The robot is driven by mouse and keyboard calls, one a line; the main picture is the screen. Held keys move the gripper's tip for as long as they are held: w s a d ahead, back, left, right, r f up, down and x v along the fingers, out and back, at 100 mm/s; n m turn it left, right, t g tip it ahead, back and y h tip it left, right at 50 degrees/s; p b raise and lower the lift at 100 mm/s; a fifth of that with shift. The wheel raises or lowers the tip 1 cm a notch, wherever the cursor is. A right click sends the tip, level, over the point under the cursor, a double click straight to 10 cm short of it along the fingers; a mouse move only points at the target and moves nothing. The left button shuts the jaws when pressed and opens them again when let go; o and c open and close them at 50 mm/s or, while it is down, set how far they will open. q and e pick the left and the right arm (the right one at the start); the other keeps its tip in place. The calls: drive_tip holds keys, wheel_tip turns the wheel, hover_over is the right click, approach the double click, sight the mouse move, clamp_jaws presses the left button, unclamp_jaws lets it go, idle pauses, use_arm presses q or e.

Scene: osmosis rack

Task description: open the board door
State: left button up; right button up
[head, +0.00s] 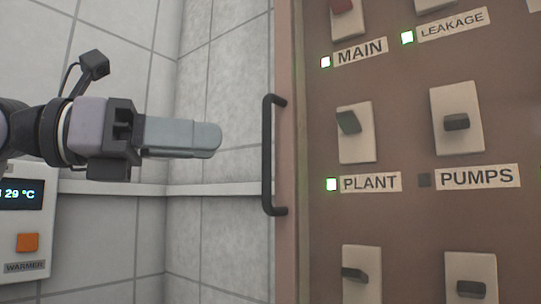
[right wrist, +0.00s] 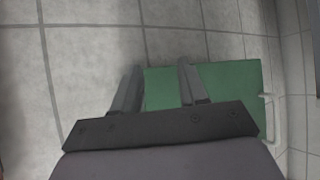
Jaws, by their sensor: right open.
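The board (head: 415,215) fills the right side of the head view, a brown face with labelled switches. A black bar handle (head: 268,155) stands upright along its left edge. I cannot tell from this angle how the door sits in its frame. My left gripper (head: 218,138) is left of the handle, pointing right at about its mid-height, with a gap in the picture between fingertips and bar. Its fingers overlap side-on, so their opening is hidden. In the right wrist view my right gripper (right wrist: 158,66) is open and empty, its fingers apart.
A warmer box (head: 25,225) with a display and orange button is at the lower left. A pale ledge (head: 222,188) runs along the tiled wall behind my left gripper. In the right wrist view a green panel (right wrist: 225,85) lies beyond the fingers against grey tiles.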

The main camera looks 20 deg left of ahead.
use_arm(q)
drive_tip(key=p+x, duration=0.1)
drive_tip(key=x, duration=0.6)
drive_tip(key=shift+w+r+p, duration=0.15)
drive_tip(key=shift+w+p, duration=0.05)
drive_tip(key=shift+p, duration=0.15)
drive_tip(key=shift+a, duration=0.15)
drive_tip(key=shift+c, duration=0.3)
clamp_jaws()
